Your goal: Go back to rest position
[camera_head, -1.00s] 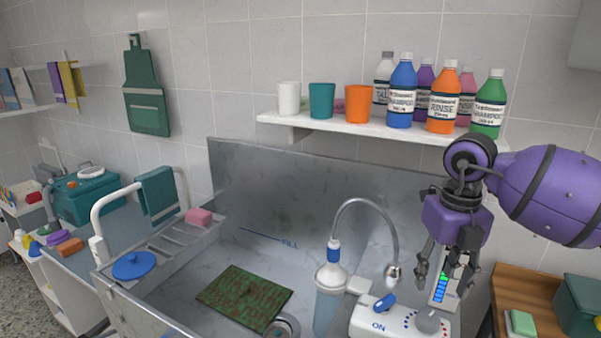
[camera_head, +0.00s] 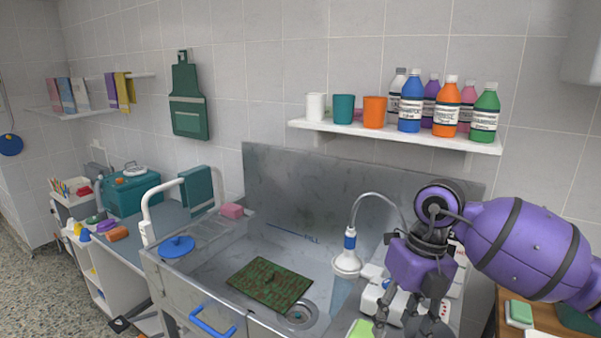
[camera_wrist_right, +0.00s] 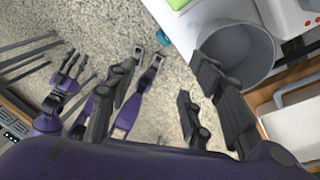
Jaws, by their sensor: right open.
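My right gripper (camera_head: 398,316) hangs fingers down in front of the right side of the tub (camera_head: 345,165). In the wrist view its dark fingers are spread apart with nothing between them (camera_wrist_right: 165,75), above the speckled floor. In the head view it partly hides the white control panel.
A shower head (camera_head: 347,262) on a curved hose stands close left of my right gripper. A shelf (camera_head: 470,143) with bottles and cups is above. A grey bucket (camera_wrist_right: 240,52) is beside the fingers. A green mat (camera_head: 270,283) lies in the tub.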

